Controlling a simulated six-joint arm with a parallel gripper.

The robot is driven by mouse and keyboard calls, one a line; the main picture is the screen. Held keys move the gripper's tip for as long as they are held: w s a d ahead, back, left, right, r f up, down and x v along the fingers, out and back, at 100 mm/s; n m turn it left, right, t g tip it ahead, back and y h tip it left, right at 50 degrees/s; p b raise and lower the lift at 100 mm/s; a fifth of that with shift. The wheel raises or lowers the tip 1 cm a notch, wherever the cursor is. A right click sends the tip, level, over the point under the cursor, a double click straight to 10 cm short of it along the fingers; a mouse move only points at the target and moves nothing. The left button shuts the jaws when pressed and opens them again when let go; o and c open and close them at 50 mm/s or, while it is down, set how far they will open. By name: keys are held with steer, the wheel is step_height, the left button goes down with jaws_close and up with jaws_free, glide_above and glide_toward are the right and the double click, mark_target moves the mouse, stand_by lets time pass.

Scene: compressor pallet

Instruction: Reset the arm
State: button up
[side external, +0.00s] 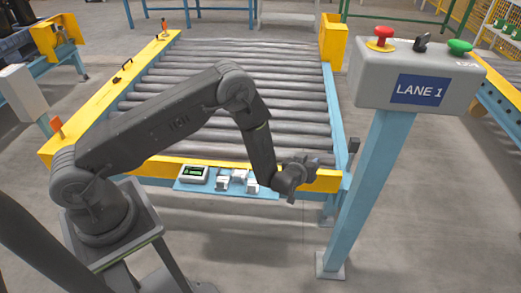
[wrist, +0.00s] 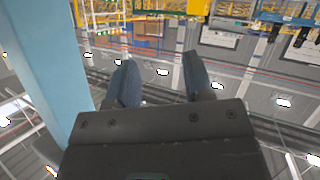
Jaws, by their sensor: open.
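My arm reaches across the front of the roller conveyor in the side external view. My gripper (side external: 297,176) is at the conveyor's front right corner, beside the yellow front rail, and looks clear of the control post. In the wrist view its two dark fingers (wrist: 160,80) stand apart with nothing between them. It is open and empty. The wrist camera looks out over the hall, with the blue post (wrist: 50,60) at the left. No compressor or pallet shows in either view.
The roller conveyor (side external: 240,75) is bare. A blue shelf (side external: 230,190) at its front holds a small device with a green display (side external: 194,174) and several small pale blocks. The LANE 1 control box (side external: 420,75), with red, black and green controls, stands on a blue post (side external: 365,190) at right.

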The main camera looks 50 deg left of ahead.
steer(key=s+d+r+m+g+h, duration=0.1)
steer(key=s+r+h, duration=0.15)
steer(key=r, duration=0.65)
steer(key=s+r+m+g+h, duration=0.1)
steer(key=s+r, duration=0.2)
steer(key=r, duration=0.7)
steer(key=s+d+r+m+g+h, duration=0.1)
steer(key=s+r+m+h, duration=0.15)
steer(key=r, duration=0.65)
steer(key=s+a+r+m+g, duration=0.1)
steer(key=s+a+r+g, duration=0.1)
steer(key=s, duration=1.1)
steer(key=s+a+r+m+g+y, duration=0.1)
steer(key=s+r, duration=0.3)
steer(key=s, duration=1)
steer(key=shift+s+a+r+g+y, duration=0.2)
steer(key=shift+a+g+y, duration=0.15)
steer(key=shift+g, duration=0.35)
